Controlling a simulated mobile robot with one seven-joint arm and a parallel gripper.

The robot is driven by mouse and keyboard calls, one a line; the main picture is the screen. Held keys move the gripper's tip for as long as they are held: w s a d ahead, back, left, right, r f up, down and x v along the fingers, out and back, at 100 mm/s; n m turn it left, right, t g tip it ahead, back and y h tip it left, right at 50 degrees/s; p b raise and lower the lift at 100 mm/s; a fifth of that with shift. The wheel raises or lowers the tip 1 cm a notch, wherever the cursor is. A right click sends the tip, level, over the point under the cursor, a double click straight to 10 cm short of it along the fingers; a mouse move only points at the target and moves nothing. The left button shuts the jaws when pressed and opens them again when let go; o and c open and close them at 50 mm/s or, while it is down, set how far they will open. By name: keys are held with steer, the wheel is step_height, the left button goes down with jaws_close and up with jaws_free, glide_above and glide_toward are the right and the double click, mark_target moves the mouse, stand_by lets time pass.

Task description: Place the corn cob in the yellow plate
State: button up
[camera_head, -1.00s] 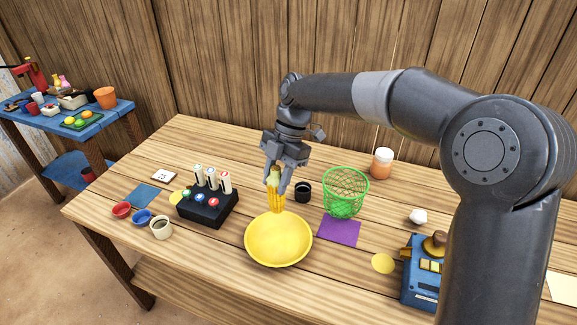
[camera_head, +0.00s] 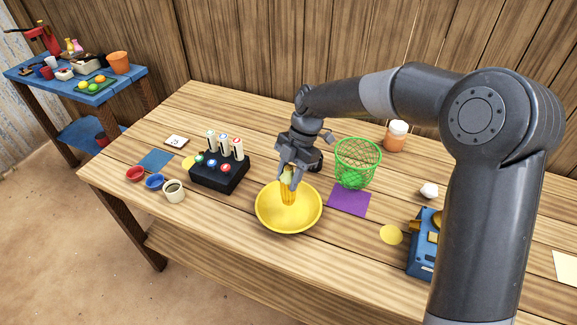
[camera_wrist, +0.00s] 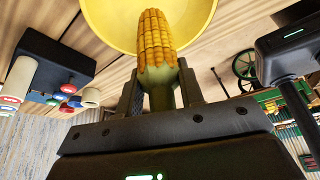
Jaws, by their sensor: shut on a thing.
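The yellow corn cob (camera_head: 288,192) hangs upright, its green end held between the fingers of my gripper (camera_head: 288,172). In the head view its lower end overlaps the yellow plate (camera_head: 271,222), a round, bowl-like dish on the wooden table. I cannot tell whether the cob touches the plate. In the wrist view the corn cob (camera_wrist: 155,45) points toward the yellow plate (camera_wrist: 205,18), and my gripper (camera_wrist: 160,92) is shut on its green end.
A black box with several upright tubes (camera_head: 219,176) stands left of the plate. A green mesh basket (camera_head: 357,165) and a purple square (camera_head: 349,200) are right of it. A blue device (camera_head: 421,259) is at the front right. Small bowls (camera_head: 154,181) sit at the left edge.

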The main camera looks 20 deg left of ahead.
mark_target(284, 200)
steer(key=shift+f, duration=2.1)
steer(key=o, duration=1.1)
steer(key=shift+c, duration=0.2)
steer(key=shift+w, duration=0.1)
steer(key=w, duration=0.1)
steer(key=w+d, duration=0.1)
steer(key=w, duration=0.1)
steer(key=shift+w+d, duration=0.15)
steer(key=shift+d, duration=0.1)
